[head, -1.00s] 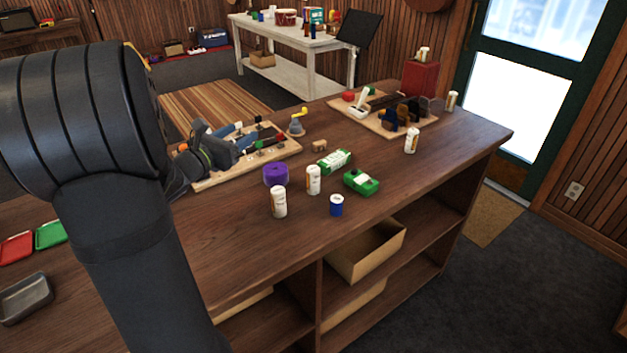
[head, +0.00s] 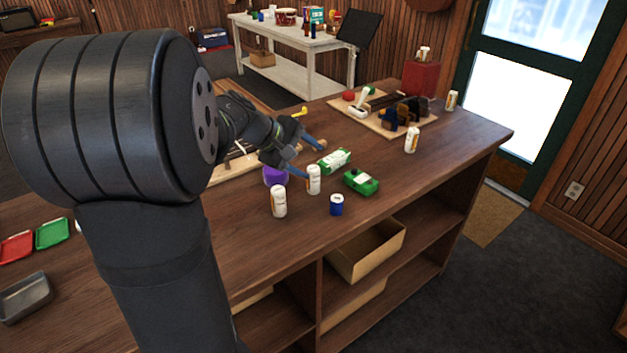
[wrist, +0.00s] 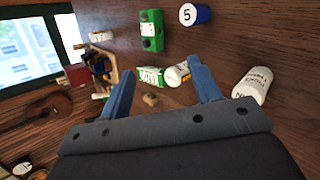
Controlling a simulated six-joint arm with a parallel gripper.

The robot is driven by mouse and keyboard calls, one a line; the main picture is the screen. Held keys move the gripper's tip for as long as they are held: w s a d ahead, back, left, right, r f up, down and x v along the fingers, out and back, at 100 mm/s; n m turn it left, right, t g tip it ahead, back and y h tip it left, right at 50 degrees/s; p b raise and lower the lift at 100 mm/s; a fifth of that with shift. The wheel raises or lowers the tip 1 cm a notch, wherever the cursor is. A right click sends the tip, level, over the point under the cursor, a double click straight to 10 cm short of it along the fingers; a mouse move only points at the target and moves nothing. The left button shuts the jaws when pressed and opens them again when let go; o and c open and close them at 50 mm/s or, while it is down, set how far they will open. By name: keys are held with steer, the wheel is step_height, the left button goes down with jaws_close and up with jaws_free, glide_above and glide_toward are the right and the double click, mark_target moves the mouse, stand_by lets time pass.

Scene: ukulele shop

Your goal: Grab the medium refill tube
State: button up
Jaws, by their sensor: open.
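Several white refill tubes with orange-and-dark print stand on the counter; I cannot tell from the labels which is the medium one. One tube (head: 279,201) stands at the front, and another tube (head: 313,180) stands just right of it. A third tube (head: 411,140) stands farther right. My gripper (head: 305,158) is open and empty above the counter, behind the two front tubes. In the wrist view, one tube (wrist: 177,75) shows between the blue fingers, close to the right finger and partly hidden.
A blue can (head: 336,205), a green box (head: 361,182) and a green-white carton (head: 334,160) stand near the tubes. A tool board (head: 425,124) is farther back. The counter's front right is clear.

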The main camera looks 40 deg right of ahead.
steer(key=m+y, duration=0.2)
steer(key=m, duration=0.1)
steer(key=m+t+y, duration=0.4)
steer(key=m+t, duration=0.1)
steer(key=m, duration=0.4)
glide_toward(314, 176)
steer(key=x, duration=0.8)
steer(key=w+x, duration=0.1)
steer(key=x, duration=0.4)
steer(key=shift+w+d+r, duration=0.1)
steer(key=shift+d+r, duration=0.2)
steer(key=shift+r, duration=0.05)
steer(key=c, duration=1.1)
steer(key=shift+o, duration=0.2)
steer(key=shift+r, duration=0.1)
